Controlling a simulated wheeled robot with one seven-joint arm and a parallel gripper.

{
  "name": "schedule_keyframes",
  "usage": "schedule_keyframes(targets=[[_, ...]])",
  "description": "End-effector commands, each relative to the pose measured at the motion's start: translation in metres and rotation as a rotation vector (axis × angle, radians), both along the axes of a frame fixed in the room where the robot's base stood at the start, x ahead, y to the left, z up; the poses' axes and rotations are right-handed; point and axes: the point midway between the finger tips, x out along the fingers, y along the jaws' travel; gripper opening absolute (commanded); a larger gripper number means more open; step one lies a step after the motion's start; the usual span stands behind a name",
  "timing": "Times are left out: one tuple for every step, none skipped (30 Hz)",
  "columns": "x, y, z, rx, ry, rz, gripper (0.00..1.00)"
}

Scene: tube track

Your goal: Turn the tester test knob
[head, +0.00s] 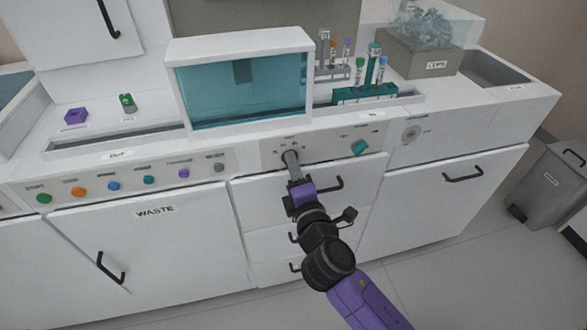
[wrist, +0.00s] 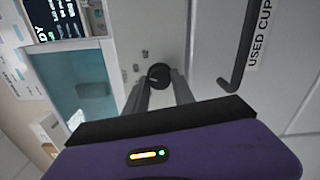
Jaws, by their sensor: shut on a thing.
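The test knob (wrist: 158,73) is a round black knob on the pale front panel, seen in the wrist view with small marks around it. My gripper (wrist: 160,80) reaches it with one grey finger on each side, and the fingers are shut on it. In the head view my gripper (head: 290,156) meets the panel below the teal-windowed tester (head: 243,85). There the fingers mostly hide the knob, and its lettering is too small to read.
A teal knob (head: 359,148) sits right of my gripper on the same panel. Drawers with black handles (head: 331,184) lie below. Coloured buttons (head: 114,186) line the panel to the left. A teal tube rack (head: 365,94) stands on the counter. A grey bin (head: 550,188) stands at right.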

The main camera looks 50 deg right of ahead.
Motion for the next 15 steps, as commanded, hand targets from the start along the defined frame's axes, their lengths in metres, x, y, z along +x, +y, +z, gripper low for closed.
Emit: schedule_keyframes(targets=[[-0.0006, -0.0004, -0.001, 0.003, -0.001, -0.002, 0.0], [-0.0006, -0.0004, -0.001, 0.005, -0.002, -0.002, 0.0], [-0.0006, -0.0005, -0.001, 0.006, -0.002, -0.002, 0.0], [-0.0006, -0.0005, -0.0009, 0.006, -0.002, -0.002, 0.0], [-0.0006, -0.0005, -0.0009, 0.006, -0.003, -0.002, 0.0], [-0.0006, -0.0005, -0.0009, 0.007, -0.002, -0.003, 0.0], [-0.0006, -0.0005, -0.0009, 0.007, -0.002, -0.003, 0.0], [-0.0007, -0.0006, -0.0009, 0.007, -0.002, -0.003, 0.0], [-0.0007, -0.0006, -0.001, 0.006, -0.002, -0.003, 0.0], [-0.0007, -0.0006, -0.001, 0.006, -0.002, -0.003, 0.0], [-0.0007, -0.0006, -0.001, 0.006, -0.002, -0.003, 0.0], [-0.0007, -0.0006, -0.001, 0.006, -0.002, -0.003, 0.0], [-0.0008, -0.0006, -0.0009, 0.006, -0.002, -0.003, 0.32], [-0.0008, -0.0007, -0.001, 0.006, -0.002, -0.003, 0.38], [-0.0007, -0.0006, -0.001, 0.006, -0.002, -0.003, 0.46]])
